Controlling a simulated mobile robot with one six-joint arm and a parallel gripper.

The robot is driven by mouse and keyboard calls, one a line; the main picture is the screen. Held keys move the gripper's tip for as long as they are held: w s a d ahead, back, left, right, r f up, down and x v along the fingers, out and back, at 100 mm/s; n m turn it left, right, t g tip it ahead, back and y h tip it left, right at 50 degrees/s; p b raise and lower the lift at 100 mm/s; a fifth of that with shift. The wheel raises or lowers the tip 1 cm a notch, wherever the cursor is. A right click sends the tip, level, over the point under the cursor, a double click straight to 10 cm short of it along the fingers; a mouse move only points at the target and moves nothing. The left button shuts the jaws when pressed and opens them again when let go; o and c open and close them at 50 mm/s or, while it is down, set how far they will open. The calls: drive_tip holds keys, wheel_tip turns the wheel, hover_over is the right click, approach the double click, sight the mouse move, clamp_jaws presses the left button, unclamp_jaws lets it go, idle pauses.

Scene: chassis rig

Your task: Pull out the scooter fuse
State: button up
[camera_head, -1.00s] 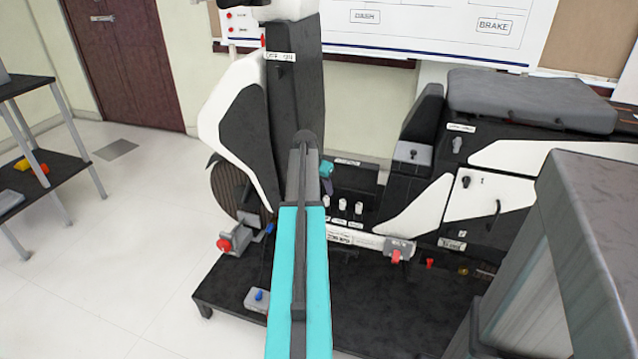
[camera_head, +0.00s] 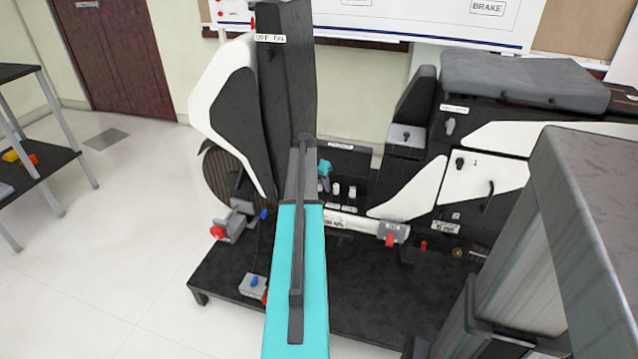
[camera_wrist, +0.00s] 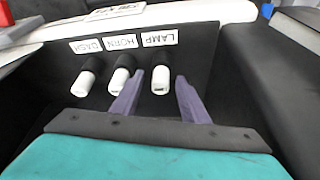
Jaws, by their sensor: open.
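Three white-tipped fuses stand in a row on the black panel of the scooter rig. In the wrist view their upside-down labels read DASH for the left fuse (camera_wrist: 84,83), HORN for the middle fuse (camera_wrist: 120,80) and LAMP for the right fuse (camera_wrist: 160,84). My gripper (camera_wrist: 159,76) is open, its purple fingers on either side of the LAMP fuse in the picture; I see no contact. The left finger lies close to the HORN fuse. In the head view my gripper (camera_head: 324,184) is over the left end of the row and hides much of that fuse.
A dark block (camera_wrist: 285,80) rises close on the right in the wrist view. The seat box (camera_head: 485,185) stands right of the fuses and the front shield (camera_head: 285,90) left. A red-knobbed connector (camera_head: 390,238) sits below. A grey column (camera_head: 590,230) fills the lower right.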

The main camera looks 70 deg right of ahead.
sight(320, 182)
clamp_jaws()
drive_tip(key=shift+r, duration=0.1)
drive_tip(key=shift+r, duration=0.1)
drive_tip(key=shift+r+p, duration=0.3)
drive_tip(key=shift+r, duration=0.05)
drive_tip(key=shift+r+p, duration=1.2)
drive_tip(key=shift+r, duration=0.85)
drive_tip(key=shift+r+p, duration=1.45)
drive_tip(key=shift+r, duration=1)
